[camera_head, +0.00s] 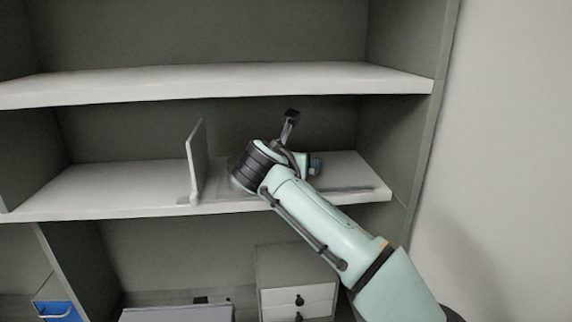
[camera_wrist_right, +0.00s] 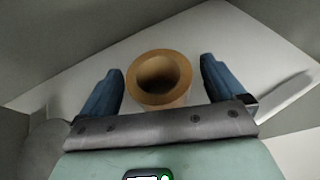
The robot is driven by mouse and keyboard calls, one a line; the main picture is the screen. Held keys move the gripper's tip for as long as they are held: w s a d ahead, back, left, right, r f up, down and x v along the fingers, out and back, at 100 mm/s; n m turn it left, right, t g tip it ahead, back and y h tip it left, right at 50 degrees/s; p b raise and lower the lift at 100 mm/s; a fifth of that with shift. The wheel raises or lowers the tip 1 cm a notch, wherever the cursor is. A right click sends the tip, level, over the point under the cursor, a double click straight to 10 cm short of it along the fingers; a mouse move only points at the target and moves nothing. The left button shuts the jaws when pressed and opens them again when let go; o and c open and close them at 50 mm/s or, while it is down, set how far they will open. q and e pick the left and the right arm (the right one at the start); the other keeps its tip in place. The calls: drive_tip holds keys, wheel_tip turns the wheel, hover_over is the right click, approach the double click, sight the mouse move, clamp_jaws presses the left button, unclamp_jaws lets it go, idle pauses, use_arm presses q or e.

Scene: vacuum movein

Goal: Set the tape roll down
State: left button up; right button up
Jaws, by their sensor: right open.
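The tape roll (camera_wrist_right: 158,98), a brown ring with a dark hollow middle, shows in the right wrist view between the fingers of my right gripper (camera_wrist_right: 161,65). The blue fingers are open, with a gap on each side of the roll. The roll appears to rest on the pale shelf board (camera_wrist_right: 225,40); its base is partly hidden by the gripper. In the head view my right arm reaches into the middle shelf (camera_head: 110,192). My left gripper is not in view.
An upright divider (camera_head: 196,160) stands left of my wrist on the middle shelf. The upper shelf board (camera_head: 220,80) runs above my arm. The middle shelf left of the divider is clear. Below are a drawer box (camera_head: 297,285) and a blue bin (camera_head: 58,310).

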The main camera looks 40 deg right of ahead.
drive_tip(key=v, duration=1.1)
drive_tip(key=shift+s+a, duration=0.1)
drive_tip(key=shift+a, duration=0.05)
